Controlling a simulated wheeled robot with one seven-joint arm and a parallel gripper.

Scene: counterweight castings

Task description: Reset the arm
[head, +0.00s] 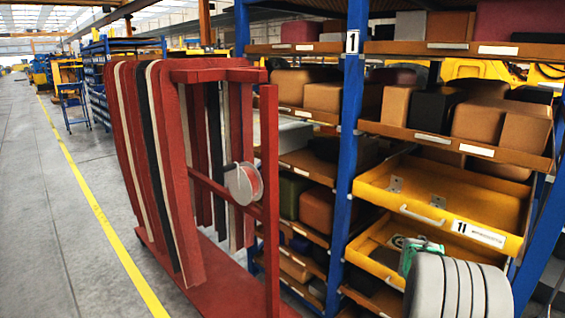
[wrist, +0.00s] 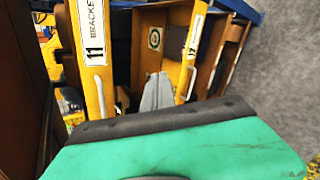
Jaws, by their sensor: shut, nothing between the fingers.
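My gripper (head: 420,252) shows as a small green and dark shape at the lower right of the head view, in front of the lower yellow drawer (head: 358,255). My grey arm partly hides it there. In the wrist view its green and black body (wrist: 185,145) fills the bottom.
A blue rack (head: 348,130) holds brown, black and red blocks on several shelves. A red cart (head: 205,258) with upright slabs and a wire spool (head: 238,183) stands left of it. Grey floor (head: 50,230) with a yellow line is clear at far left.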

